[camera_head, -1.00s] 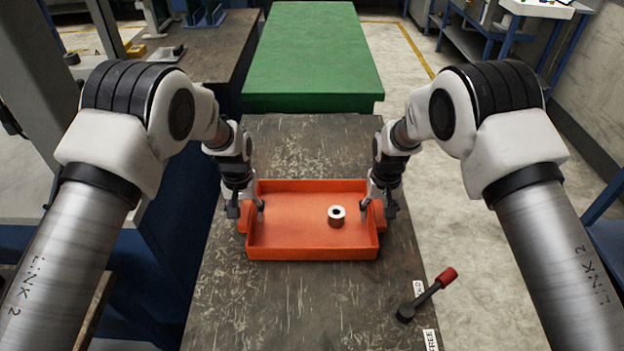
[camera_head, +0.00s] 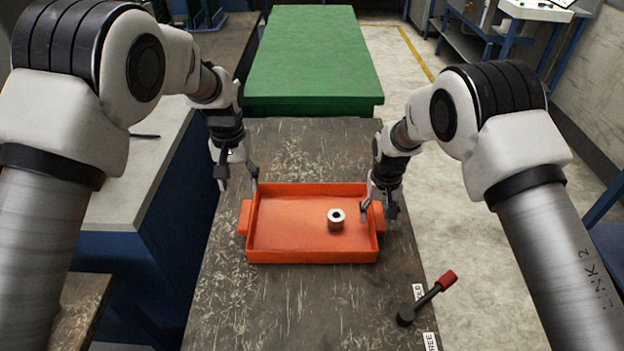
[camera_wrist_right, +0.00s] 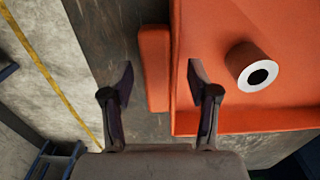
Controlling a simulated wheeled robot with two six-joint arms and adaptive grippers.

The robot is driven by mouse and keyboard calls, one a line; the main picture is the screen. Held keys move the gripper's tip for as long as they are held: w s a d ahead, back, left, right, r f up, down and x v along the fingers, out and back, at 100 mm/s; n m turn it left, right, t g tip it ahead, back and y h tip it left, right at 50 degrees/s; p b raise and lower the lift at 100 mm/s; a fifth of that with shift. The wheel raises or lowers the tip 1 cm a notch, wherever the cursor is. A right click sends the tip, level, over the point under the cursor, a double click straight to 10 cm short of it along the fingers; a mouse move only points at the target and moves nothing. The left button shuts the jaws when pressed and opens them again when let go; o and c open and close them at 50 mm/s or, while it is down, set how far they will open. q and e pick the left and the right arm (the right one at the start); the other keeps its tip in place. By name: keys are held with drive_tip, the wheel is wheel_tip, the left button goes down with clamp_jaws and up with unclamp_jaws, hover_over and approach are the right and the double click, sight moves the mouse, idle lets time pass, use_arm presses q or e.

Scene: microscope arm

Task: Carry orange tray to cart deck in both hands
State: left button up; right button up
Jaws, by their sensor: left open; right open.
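The orange tray (camera_head: 300,252) lies flat on the dark worn bench top, with a handle block on each short side. A small white-and-brown ring-shaped part (camera_head: 336,220) stands inside it, right of the middle. My left gripper (camera_head: 238,182) is open, raised above and behind the tray's left handle, clear of it. My right gripper (camera_head: 378,208) is open at the tray's right handle. In the right wrist view its fingers (camera_wrist_right: 160,90) stand apart on either side of the handle (camera_wrist_right: 154,68). Whether they touch it cannot be told.
A green-topped surface (camera_head: 313,55) stands beyond the bench (camera_head: 290,310). A lever with a red grip (camera_head: 428,297) stands at the bench's front right, beside white labels. A grey-topped blue cabinet (camera_head: 140,180) is at the left. Pale floor lies to the right.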

wheel_tip(320, 180, up, 11)
drive_tip(key=shift+r, duration=0.2)
idle(0.3)
